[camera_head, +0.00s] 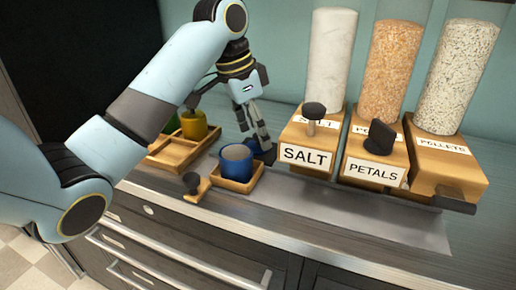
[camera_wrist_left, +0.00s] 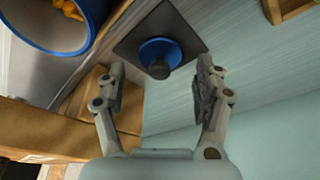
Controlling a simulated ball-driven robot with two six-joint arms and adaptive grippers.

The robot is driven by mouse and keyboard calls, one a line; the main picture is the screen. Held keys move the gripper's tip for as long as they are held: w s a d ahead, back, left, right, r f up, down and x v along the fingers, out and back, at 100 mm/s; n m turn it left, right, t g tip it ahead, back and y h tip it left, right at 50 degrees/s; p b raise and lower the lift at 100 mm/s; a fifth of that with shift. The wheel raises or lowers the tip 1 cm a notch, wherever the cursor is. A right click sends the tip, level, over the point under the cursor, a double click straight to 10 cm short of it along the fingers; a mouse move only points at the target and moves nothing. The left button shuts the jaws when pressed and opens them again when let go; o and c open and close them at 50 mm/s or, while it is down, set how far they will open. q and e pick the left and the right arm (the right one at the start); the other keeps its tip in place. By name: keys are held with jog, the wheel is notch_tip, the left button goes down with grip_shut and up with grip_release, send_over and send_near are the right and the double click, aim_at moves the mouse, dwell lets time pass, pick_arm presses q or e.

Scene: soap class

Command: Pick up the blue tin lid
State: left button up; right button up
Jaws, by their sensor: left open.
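The blue tin lid (camera_wrist_left: 147,50) with its dark round knob lies on a dark square mat (camera_wrist_left: 187,28) in the left wrist view. The open blue tin also shows at upper left in the wrist view (camera_wrist_left: 84,38), with orange pieces inside. My right gripper is not in view.
Wooden dispensers labelled SALT (camera_head: 305,157), PETALS (camera_head: 375,172) and PELLETS (camera_head: 445,172) stand close to the right. The blue tin stands in a wooden tray (camera_head: 237,187). A yellow tin (camera_head: 194,125) stands in another tray behind left.

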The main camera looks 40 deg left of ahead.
pick_arm(q)
jog(key=shift+x, duration=0.9)
jog(key=shift+c, duration=0.5)
jog(key=c, duration=0.8)
jog(key=shift+o, duration=0.2)
jog(key=shift+r, duration=0.1)
